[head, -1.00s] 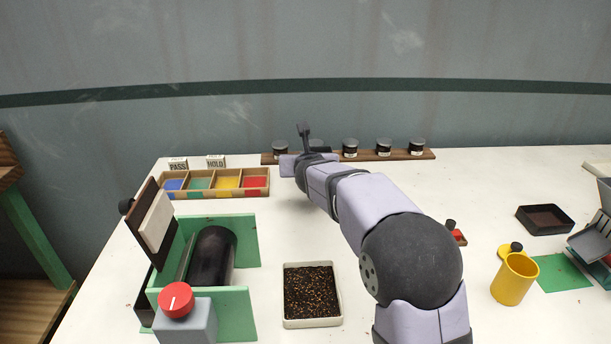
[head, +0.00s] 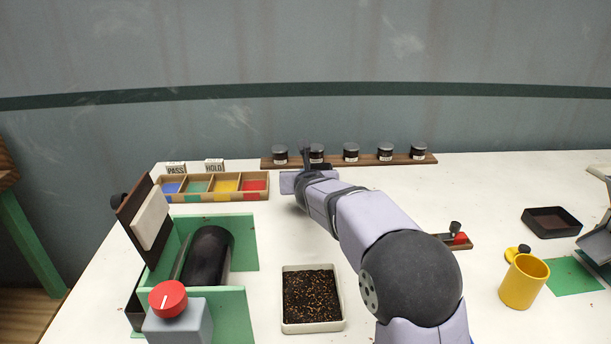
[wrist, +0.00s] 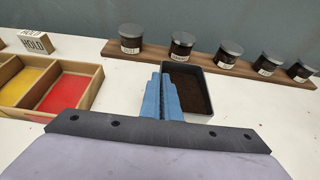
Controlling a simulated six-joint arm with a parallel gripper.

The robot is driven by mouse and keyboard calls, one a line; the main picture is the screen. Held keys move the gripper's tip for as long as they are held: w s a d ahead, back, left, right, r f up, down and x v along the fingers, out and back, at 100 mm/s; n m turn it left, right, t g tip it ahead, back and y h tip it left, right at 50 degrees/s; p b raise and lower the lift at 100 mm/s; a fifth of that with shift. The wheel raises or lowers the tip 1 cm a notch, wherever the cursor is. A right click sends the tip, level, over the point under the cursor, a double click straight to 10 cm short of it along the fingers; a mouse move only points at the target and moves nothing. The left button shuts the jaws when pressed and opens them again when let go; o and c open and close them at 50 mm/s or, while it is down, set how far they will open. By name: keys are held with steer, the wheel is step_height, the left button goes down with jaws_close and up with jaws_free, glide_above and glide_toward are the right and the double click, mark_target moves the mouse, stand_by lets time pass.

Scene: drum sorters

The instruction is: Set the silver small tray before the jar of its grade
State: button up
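The silver small tray (wrist: 188,92) shows in the wrist view as a small grey-rimmed tray with dark contents. It is in front of the jar shelf, near the second jar (wrist: 181,45) from the left. My gripper (wrist: 163,92) has its blue fingers close together at the tray's left wall and looks shut on it. In the head view my gripper (head: 306,160) is low before the shelf, and I cannot make out the tray there. Several dark jars with grey lids stand in a row; their labels are too small to read.
The jars stand on a wooden shelf (head: 361,159). A colour-compartment box (head: 214,197) and PASS (head: 176,168) and HOLD (head: 214,165) blocks are at left. A green drum machine (head: 232,255), a pale tray of grains (head: 313,325) and a yellow cup (head: 523,284) are nearer.

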steer(key=o, duration=0.4)
steer(key=shift+c, duration=0.2)
steer(key=shift+r, duration=0.1)
steer(key=shift+r, duration=0.15)
steer(key=v, duration=1.2)
steer(key=shift+p, duration=0.3)
